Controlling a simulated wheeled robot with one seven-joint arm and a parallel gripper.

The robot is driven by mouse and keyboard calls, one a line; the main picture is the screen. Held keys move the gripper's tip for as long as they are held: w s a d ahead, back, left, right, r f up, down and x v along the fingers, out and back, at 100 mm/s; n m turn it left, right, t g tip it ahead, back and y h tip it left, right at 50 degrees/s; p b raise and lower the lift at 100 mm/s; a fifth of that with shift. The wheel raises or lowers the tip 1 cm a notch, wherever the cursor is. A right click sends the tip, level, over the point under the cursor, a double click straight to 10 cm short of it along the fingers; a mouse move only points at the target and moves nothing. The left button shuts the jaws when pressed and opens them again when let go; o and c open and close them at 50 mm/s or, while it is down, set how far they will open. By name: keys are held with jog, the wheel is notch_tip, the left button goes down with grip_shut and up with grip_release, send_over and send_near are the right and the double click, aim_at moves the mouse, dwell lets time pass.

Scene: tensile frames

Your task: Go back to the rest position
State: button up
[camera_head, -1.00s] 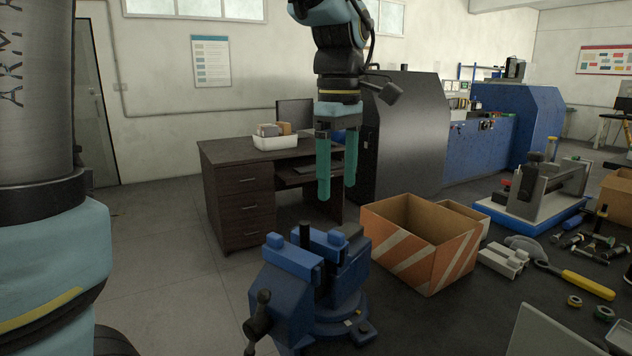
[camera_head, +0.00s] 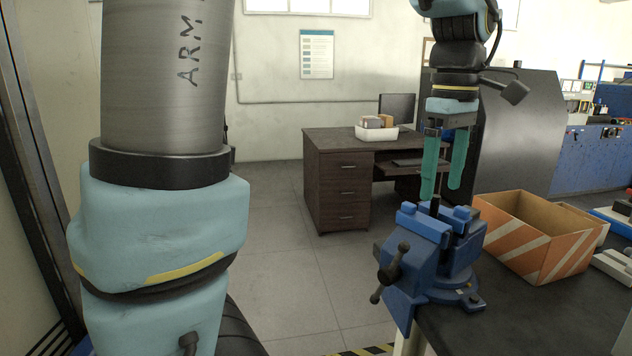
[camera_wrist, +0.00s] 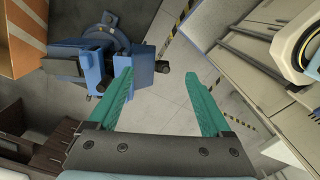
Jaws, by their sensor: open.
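My gripper (camera_head: 441,190) hangs from my arm in the head view, its two teal fingers pointing down and apart, with nothing between them. In the picture the fingertips are just above the blue vise (camera_head: 430,250), which stands at the corner of the dark workbench. A dark upright piece (camera_head: 435,206) shows at the vise jaws; I cannot tell whether it is clamped. In the wrist view my gripper (camera_wrist: 161,75) is open over grey floor, with the vise (camera_wrist: 95,65) to its left.
An orange and white striped box (camera_head: 535,235) stands on the workbench (camera_head: 540,320) right of the vise. A dark desk (camera_head: 340,180) with a white bin (camera_head: 376,133) stands behind. Open floor (camera_head: 290,250) lies left of the workbench. Yellow-black floor tape (camera_wrist: 180,20) shows in the wrist view.

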jog(key=w+a+f+m, duration=0.1)
jog(key=a+f+m, duration=0.1)
jog(key=a+f, duration=0.4)
jog(key=a+f+m+t, duration=0.1)
jog(key=a+f+m, duration=0.2)
jog(key=a, duration=0.8)
jog(key=w+a+f+m, duration=0.1)
jog(key=a+f+m, duration=0.2)
jog(key=a+f, duration=0.5)
jog(key=shift+w+a+f+t, duration=0.3)
jog(key=shift+w+a, duration=0.05)
jog(key=shift+a, duration=0.5)
